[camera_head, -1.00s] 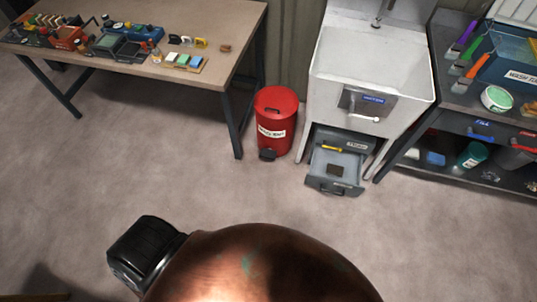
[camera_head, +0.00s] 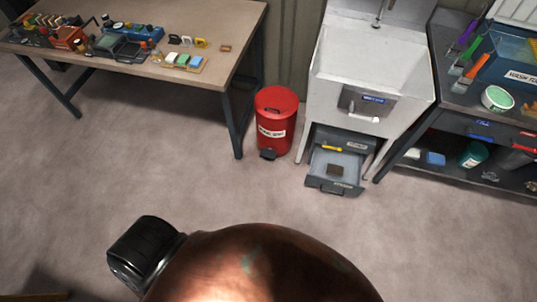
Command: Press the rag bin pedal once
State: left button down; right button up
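A red rag bin (camera_head: 276,112) stands on the floor between the workbench and the sink, with its lid closed. A white label with dark lettering is on its front. Its black pedal (camera_head: 268,154) sticks out at the foot of the bin, on the front side. Nothing touches the bin or the pedal. Neither of my grippers can be made out in the view.
A workbench (camera_head: 215,50) with small tools and blocks stands at the left. A white sink (camera_head: 350,72) has an open drawer (camera_head: 334,188) low in front, right of the bin. A dark shelf cart (camera_head: 455,100) stands at the right. The floor before the bin is clear.

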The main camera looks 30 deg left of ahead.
jog(key=shift+c, duration=0.3)
jog(key=shift+d, duration=0.1)
grip_shut()
dwell(1.4)
